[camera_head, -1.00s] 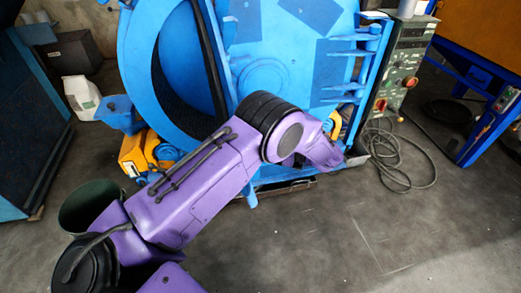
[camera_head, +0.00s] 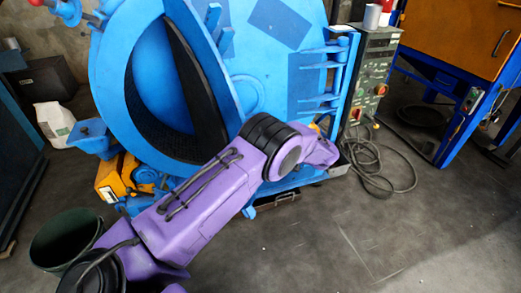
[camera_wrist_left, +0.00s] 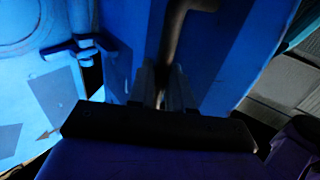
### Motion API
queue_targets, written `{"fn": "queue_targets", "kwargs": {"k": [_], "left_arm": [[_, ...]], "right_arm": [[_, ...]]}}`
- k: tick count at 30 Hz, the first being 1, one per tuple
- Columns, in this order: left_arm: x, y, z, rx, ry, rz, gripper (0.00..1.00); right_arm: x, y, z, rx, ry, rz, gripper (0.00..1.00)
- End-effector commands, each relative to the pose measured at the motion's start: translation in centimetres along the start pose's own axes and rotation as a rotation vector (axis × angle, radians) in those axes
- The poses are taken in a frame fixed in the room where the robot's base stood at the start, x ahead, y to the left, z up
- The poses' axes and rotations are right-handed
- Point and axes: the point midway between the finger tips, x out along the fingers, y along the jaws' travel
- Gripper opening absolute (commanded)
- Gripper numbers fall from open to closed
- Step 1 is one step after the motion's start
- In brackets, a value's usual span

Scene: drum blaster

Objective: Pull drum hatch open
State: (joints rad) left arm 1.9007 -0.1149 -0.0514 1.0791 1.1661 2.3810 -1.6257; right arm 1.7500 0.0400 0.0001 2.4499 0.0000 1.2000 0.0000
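The blue drum machine (camera_head: 112,75) fills the upper middle of the head view. Its round hatch (camera_head: 275,75) stands partly open, with a dark gap on its left into the drum. My purple left arm reaches across in front of the hatch, and its gripper is hidden there. In the left wrist view, my left gripper (camera_wrist_left: 163,92) has its two fingers close on either side of a dark handle (camera_wrist_left: 180,35) on a blue panel. The fingers appear closed around the handle's lower end. My right gripper is out of view.
A green bin (camera_head: 65,240) stands at the lower left. A control box (camera_head: 372,75) and coiled cables (camera_head: 375,170) are right of the machine. A white bag (camera_head: 54,123) is at the left. The floor (camera_head: 350,235) at the lower right is clear.

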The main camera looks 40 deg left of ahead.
Motion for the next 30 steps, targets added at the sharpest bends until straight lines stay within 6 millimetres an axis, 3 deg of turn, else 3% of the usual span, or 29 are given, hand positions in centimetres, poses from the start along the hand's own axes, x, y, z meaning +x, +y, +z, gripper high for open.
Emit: {"fn": "queue_targets", "kwargs": {"k": [2,25,30], "left_arm": [[0.3,0.5,-0.6,-0.008,0.009,0.006,0.37],[-0.2,0.2,-0.1,-0.003,0.005,0.009,0.37],[-2.3,0.2,0.1,-0.007,0.007,0.013,0.37]], "right_arm": [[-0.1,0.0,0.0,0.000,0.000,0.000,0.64],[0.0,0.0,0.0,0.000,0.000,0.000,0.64],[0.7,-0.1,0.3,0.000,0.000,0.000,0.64]]}}
